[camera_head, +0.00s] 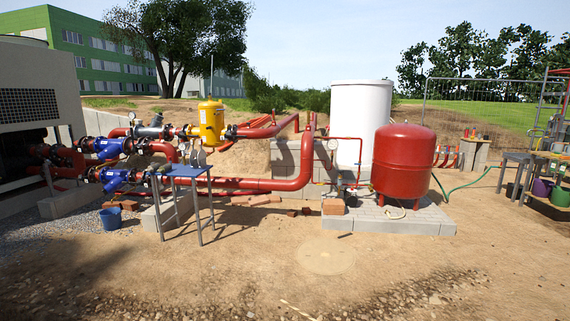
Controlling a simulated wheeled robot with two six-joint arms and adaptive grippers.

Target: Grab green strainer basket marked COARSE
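I cannot make out a green strainer basket marked COARSE; no lettering is readable at this distance. A green bucket-like container (561,196) stands at the right edge under a bench, beside a purple one (542,187). I cannot tell whether either is a strainer basket. Neither of my grippers is in view.
A small blue-topped table (186,171) stands left of centre before red pipes and blue valves (112,147). A blue bucket (111,218) is on the ground. A red tank (404,163) stands on a block plinth (400,224). A green hose (470,187) crosses the right. The foreground dirt is clear.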

